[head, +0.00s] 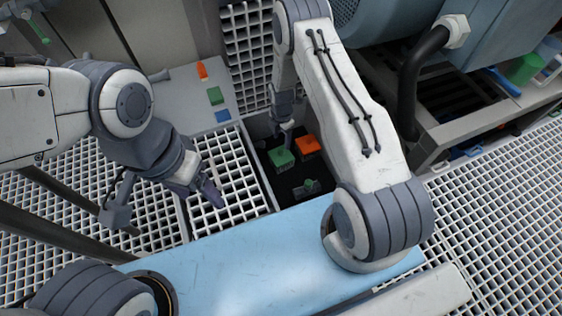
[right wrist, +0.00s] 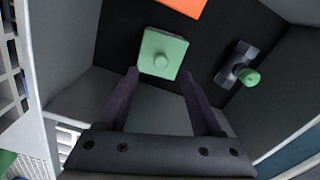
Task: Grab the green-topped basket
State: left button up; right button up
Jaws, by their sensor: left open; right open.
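The green-topped basket (head: 281,157) sits in a dark recessed bin; only its square green top with a round knob shows clearly. In the right wrist view the green top (right wrist: 166,48) lies just beyond the fingertips, roughly centred between them. My right gripper (head: 287,139) reaches down into the bin over the green top. It is open and empty, and its two fingers (right wrist: 159,78) show apart in the wrist view. My left gripper (head: 213,197) is open and empty above the white grating, left of the bin.
An orange-topped block (head: 307,144) is close beside the green top. A dark fitting with a green knob (right wrist: 248,76) lies to its right in the wrist view. The bin walls (right wrist: 100,92) are close around. A panel with orange, green and blue tags (head: 214,95) stands behind left.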

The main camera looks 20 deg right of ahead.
aim_at(281, 151)
jog(key=shift+f, duration=0.95)
jog(key=f+b, duration=0.4)
jog(key=f, duration=0.1)
jog(key=shift+s+a, duration=0.2)
jog(key=shift+r, duration=0.1)
grip_shut()
dwell(0.4)
